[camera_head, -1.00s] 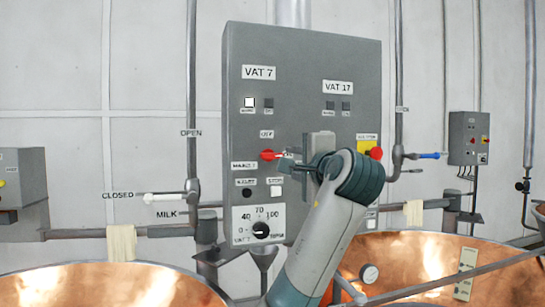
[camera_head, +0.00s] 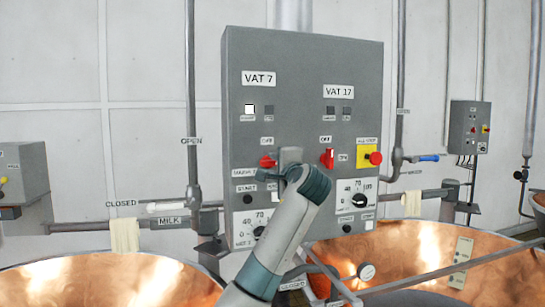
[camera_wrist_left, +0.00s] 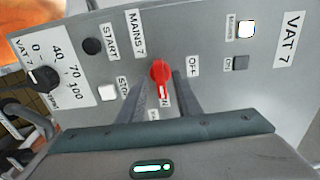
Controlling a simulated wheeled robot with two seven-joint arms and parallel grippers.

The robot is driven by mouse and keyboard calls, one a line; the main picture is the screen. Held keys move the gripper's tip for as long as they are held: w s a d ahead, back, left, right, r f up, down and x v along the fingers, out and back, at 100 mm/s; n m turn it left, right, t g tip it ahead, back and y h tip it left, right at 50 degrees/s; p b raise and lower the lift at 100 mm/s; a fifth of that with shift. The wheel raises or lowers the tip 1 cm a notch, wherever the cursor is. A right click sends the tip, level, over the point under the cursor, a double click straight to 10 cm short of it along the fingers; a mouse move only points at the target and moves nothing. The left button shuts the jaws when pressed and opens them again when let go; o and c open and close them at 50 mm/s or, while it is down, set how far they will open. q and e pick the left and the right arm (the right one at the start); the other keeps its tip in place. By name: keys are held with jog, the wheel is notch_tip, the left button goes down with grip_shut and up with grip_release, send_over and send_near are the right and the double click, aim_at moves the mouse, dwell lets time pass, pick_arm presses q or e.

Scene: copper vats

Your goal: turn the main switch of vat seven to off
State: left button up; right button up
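The red main switch of vat seven (camera_head: 267,161) is on the grey panel, under the OFF label and above the MAINS 7 label. In the left wrist view the red switch (camera_wrist_left: 160,71) shows close up, its handle pointing down the picture toward the partly hidden ON label, not toward the OFF label (camera_wrist_left: 193,66). My left gripper (camera_wrist_left: 164,84) is open, its two fingers apart with the switch at their tips; I cannot tell whether they touch it. In the head view my left gripper (camera_head: 268,173) is in front of the panel just below the switch. My right gripper is not in view.
The vat 17 red switch (camera_head: 327,158) and a red emergency button on yellow (camera_head: 375,158) are right of the gripper. A start button (camera_wrist_left: 92,46), white stop button (camera_wrist_left: 108,92) and dial (camera_wrist_left: 43,77) are near the fingers. Copper vats (camera_head: 110,281) stand below.

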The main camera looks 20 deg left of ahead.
pick_arm(q)
jog(key=shift+x, duration=0.85)
grip_shut()
jog(key=shift+f, duration=0.1)
